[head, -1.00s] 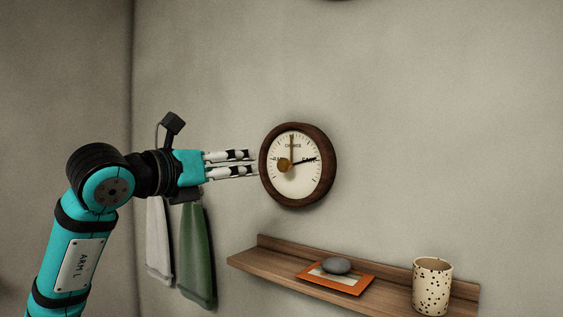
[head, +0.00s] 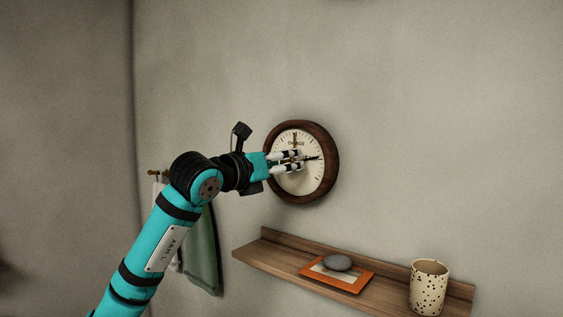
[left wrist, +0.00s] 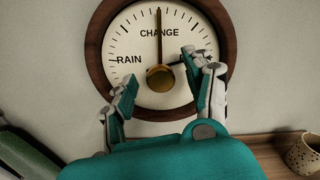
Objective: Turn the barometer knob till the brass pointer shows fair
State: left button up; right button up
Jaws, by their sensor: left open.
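The round barometer (head: 331,172) hangs on the wall with a dark wooden rim and cream dial; it also fills the top of the left wrist view (left wrist: 97,50). Its brass knob (left wrist: 160,78) sits at the dial's centre. The brass pointer (left wrist: 159,35) stands upright at CHANGE. A black hand points right towards FAIR, a word mostly covered by a finger. My left gripper (head: 300,160) is open in front of the dial. In the left wrist view its fingers (left wrist: 160,71) lie either side of the knob, with gaps showing. I cannot tell their depth. My right gripper is out of view.
Below the barometer a wooden shelf (head: 263,258) holds an orange-framed card (head: 352,283) with a grey stone (head: 337,262) on it, and a speckled cup (head: 428,287). Cloths, one green (head: 205,262), hang at left behind my arm. The wall right of the barometer is bare.

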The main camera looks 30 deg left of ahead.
pick_arm(q)
jog(key=c, duration=0.4)
grip_shut()
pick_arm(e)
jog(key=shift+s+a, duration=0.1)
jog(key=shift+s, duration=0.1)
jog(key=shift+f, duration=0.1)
